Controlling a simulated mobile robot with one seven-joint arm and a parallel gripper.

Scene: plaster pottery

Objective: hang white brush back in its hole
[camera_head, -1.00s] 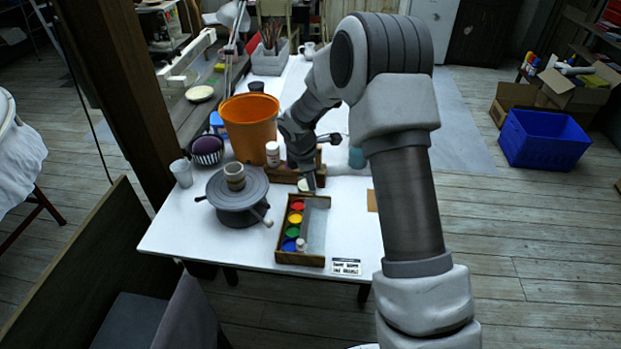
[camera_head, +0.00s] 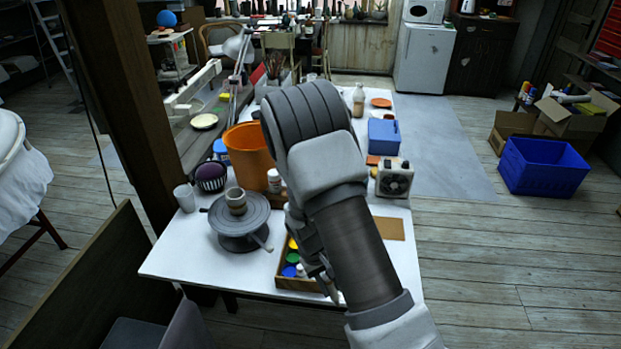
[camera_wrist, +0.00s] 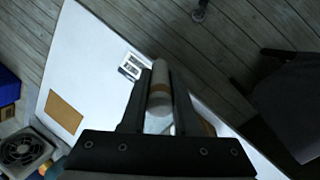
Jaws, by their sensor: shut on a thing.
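The white brush (camera_wrist: 160,92) shows in the wrist view as a pale rod between my fingers. My gripper (camera_wrist: 160,85) is shut on it, seen from above the white table's front edge. The bristles cannot be made out. In the head view my gripper is low, by the right side of the paint box (camera_head: 297,283), mostly hidden by my forearm. The brush cannot be made out there. The wooden holder behind the paint box and its hole are hidden behind my arm.
A grey turntable with a small pot (camera_head: 236,200) stands left of the paint box. An orange bucket (camera_head: 247,150) is behind it. A small fan (camera_head: 394,178) and a brown square (camera_head: 389,229) lie to the right. A small printed card (camera_wrist: 131,66) is near the edge.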

